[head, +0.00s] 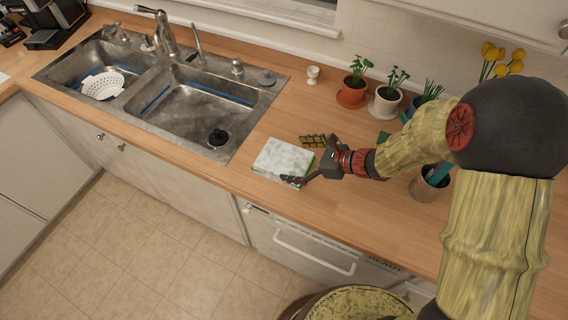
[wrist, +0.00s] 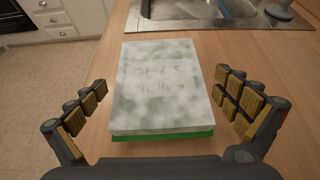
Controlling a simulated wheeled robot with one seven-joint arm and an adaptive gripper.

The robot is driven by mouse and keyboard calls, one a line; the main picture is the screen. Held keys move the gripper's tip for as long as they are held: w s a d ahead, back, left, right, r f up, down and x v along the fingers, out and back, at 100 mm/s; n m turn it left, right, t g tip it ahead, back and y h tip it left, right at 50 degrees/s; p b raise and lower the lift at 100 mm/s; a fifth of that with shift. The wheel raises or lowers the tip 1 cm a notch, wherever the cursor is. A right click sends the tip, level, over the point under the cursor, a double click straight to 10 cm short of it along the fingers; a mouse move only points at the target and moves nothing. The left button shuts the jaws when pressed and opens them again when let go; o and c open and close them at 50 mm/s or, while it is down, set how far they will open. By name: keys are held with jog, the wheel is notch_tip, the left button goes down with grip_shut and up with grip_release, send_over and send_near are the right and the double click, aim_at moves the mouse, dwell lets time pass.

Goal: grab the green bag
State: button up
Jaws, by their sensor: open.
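A flat, book-like item (head: 283,158) with a mottled white and pale green top and a bright green lower edge lies on the wooden counter, right of the sink; this is the likeliest green bag. It fills the middle of the wrist view (wrist: 165,85), with faint unreadable marks on top. My gripper (head: 302,161) is open and empty at its right end in the head view. In the wrist view its fingers (wrist: 158,88) are spread wide on both sides of the item's near end, with a gap on each side.
A double metal sink (head: 215,120) with a white colander (head: 102,86) is to the left. Potted plants (head: 352,92) stand along the back wall. A metal cup (head: 427,186) with something green stands near my arm. The counter (head: 345,210) around the item is mostly clear.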

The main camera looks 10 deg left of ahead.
aim_at(284, 159)
jog(key=x, duration=0.2)
jog(key=b+x, duration=0.1)
jog(key=x, duration=0.1)
jog(key=shift+s+d+f, duration=0.1)
jog(key=shift+f, duration=0.15)
jog(key=shift+c, duration=0.8)
jog(key=c, duration=1.1)
jog(key=shift+r, duration=0.1)
jog(key=shift+c, duration=0.7)
